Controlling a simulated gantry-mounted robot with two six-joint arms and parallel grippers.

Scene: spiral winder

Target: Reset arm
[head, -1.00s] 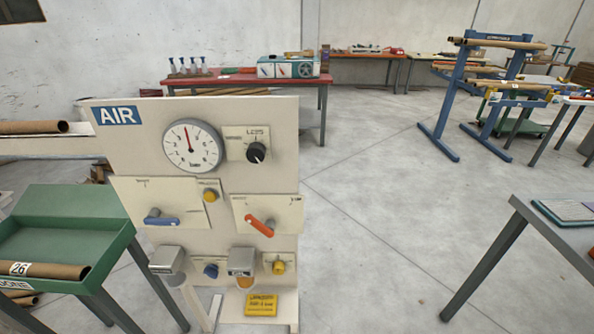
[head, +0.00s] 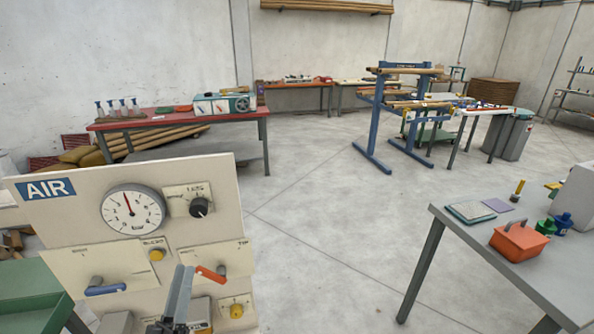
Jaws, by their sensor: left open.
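My left gripper (head: 182,272) shows as grey metal at the bottom left of the head view. It is open, and I see nothing between its fingers. It overlaps the lower part of the white AIR panel (head: 85,215) in the picture, just left of the orange lever (head: 210,273). I cannot tell whether it touches the panel. The panel also bears a round gauge (head: 133,209), a black knob (head: 199,207) and a blue lever (head: 105,289). The lower part of the panel is cut off or hidden. My right gripper is not in view.
A grey table (head: 505,260) with an orange toolbox (head: 519,243) stands at the right. A green tray (head: 30,295) is at the lower left. A red bench (head: 170,123) and a blue rack (head: 375,130) stand farther back. The middle floor is clear.

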